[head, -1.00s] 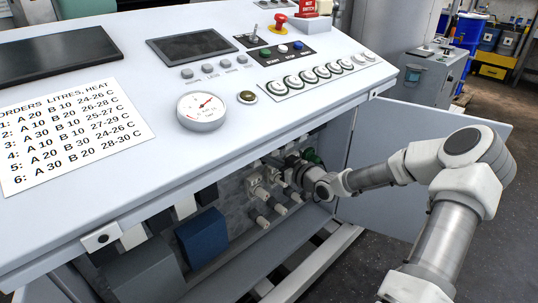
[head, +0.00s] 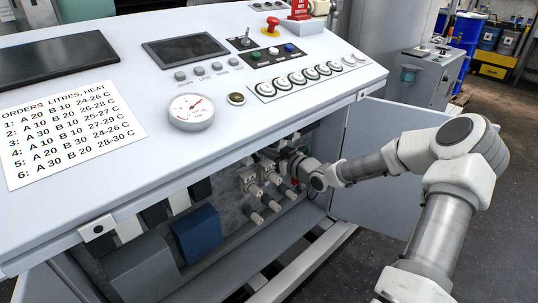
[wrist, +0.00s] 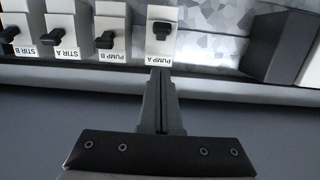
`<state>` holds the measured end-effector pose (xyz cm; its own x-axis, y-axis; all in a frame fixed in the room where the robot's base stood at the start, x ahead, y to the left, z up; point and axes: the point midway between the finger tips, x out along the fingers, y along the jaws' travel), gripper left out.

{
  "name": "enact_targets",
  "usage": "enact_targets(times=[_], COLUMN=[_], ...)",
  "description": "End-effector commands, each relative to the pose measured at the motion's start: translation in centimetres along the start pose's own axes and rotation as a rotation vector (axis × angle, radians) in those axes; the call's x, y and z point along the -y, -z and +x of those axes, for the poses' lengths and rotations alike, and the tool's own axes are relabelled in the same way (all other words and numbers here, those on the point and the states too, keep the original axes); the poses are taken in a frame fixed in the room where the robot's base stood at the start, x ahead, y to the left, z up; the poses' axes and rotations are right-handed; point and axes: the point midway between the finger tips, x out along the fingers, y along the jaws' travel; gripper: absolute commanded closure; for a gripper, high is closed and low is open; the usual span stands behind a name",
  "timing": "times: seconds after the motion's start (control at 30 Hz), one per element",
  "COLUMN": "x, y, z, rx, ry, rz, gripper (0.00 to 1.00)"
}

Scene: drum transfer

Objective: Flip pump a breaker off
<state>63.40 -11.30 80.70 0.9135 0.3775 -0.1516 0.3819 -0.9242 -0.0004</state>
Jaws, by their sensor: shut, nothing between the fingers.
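The pump A breaker (wrist: 161,30) is a white block with a black lever and an upside-down "PUMP A" label, at the top middle of the wrist view. My gripper (wrist: 162,78) is shut and empty, with its fingertips just below that label. Whether the tips touch the block cannot be told. The pump A lever sits a little higher in the picture than the levers of its neighbours. In the head view my gripper (head: 292,163) reaches into the open cabinet under the console, and its fingertips and the breaker are hard to make out.
The pump B (wrist: 106,38), stir A (wrist: 62,40) and stir B (wrist: 14,35) breakers stand in a row left of pump A. A dark box (wrist: 276,45) is to the right. The open cabinet door (head: 375,160) is behind my arm, and the console top (head: 140,95) overhangs the cabinet.

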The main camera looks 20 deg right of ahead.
Motion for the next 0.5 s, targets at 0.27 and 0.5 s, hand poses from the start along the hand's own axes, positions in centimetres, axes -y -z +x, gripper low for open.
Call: enact_targets(times=[0.27,0.5], x=[0.0,0.0], y=[-4.9,-7.7], z=[-3.3,-5.1], rx=[0.002,0.000], ry=[-0.001,0.000], rz=[0.004,0.002], gripper=[1.00,1.00])
